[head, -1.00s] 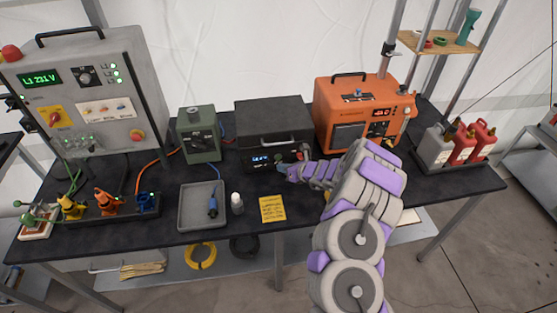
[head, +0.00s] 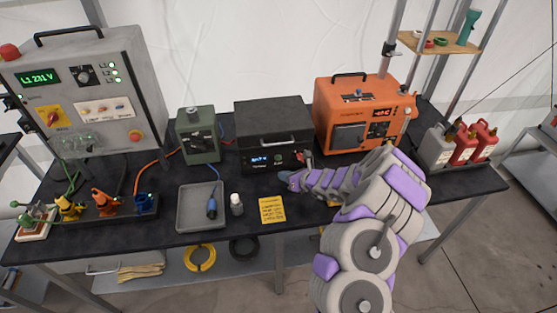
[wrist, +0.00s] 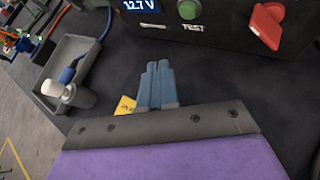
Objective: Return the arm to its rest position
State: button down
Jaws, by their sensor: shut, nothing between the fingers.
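My gripper (head: 286,178) is at the end of my grey and purple arm, in front of the black box with the blue display (head: 270,140) on the bench. In the wrist view my gripper's blue-grey fingers (wrist: 156,85) are together, with nothing between them. They point toward the front of the black box, apart from its green button (wrist: 187,9) and red switch (wrist: 266,24). The arm reaches in from the lower right in the head view and is still extended over the bench.
A grey tray (head: 187,222) with a blue connector, a white-capped bottle (head: 236,205) and a yellow note (head: 271,209) lie left of my gripper. An orange unit (head: 345,95) stands behind the arm. Red and grey cans (head: 462,147) stand at the right. The bench front is close.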

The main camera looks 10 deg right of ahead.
jog(key=s+a+r+n+g+y, duration=0.1)
jog(key=s+a+r+n+y, duration=0.15)
jog(key=a+r+n, duration=0.4)
jog(key=s+a+r+n+g+y, duration=0.2)
jog(key=s+a+r+n, duration=0.1)
jog(key=a+r, duration=0.55)
jog(key=s+a+r+n+g, duration=0.5)
jog(key=s+r+n, duration=0.45)
jog(key=s, duration=0.35)
jog(key=s+d+r+n+g+h, duration=0.15)
jog(key=s+n, duration=0.25)
jog(key=s, duration=0.5)
jog(key=s+d+r+n+g+h, duration=0.1)
jog(key=s+d+n+g+h, duration=0.2)
jog(key=s, duration=0.5)
jog(key=s+d+f+n+t+h, duration=0.1)
jog(key=s+d+n+h, duration=0.4)
jog(key=s+d, duration=0.9)
jog(key=s+h, duration=0.1)
jog(key=h, duration=0.1)
jog(key=shift+d+f+h, duration=0.3)
